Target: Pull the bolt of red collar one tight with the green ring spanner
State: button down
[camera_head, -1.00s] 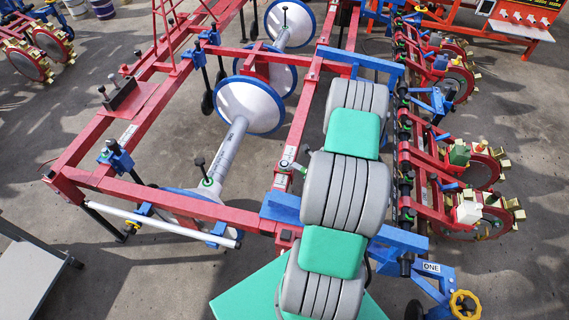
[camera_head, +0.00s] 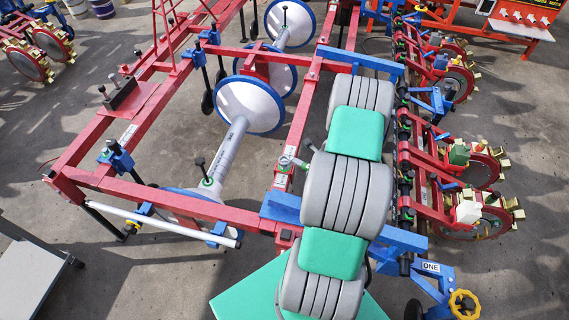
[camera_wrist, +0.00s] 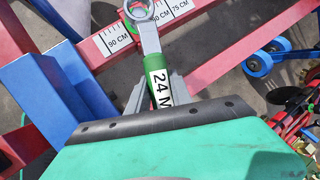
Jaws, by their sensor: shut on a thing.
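My gripper (camera_wrist: 152,100) is shut on the green handle of the ring spanner (camera_wrist: 153,72), which bears a partly hidden "24 M" label. The spanner's grey shank points up and away in the wrist view. Its ring (camera_wrist: 139,9) lies over the red beam beside the centimetre scale, with a small round part showing inside it. I cannot tell whether the ring is fully seated on a bolt. In the head view the ring (camera_head: 285,160) shows just left of my arm, over the red beam. I cannot make out red collar one for certain.
The red beam carries a white scale (camera_wrist: 118,38) marked in centimetres. A blue block (camera_wrist: 40,95) stands close left of the spanner in the wrist view. White cones with blue rims (camera_head: 248,105) lie left of the arm. Planter wheels (camera_head: 480,215) stand right, near a blue "ONE" bracket (camera_head: 430,267).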

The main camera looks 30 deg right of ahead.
jog(key=shift+r+p, duration=2.25)
jog(key=shift+r, duration=1.35)
jog(key=shift+f, duration=0.1)
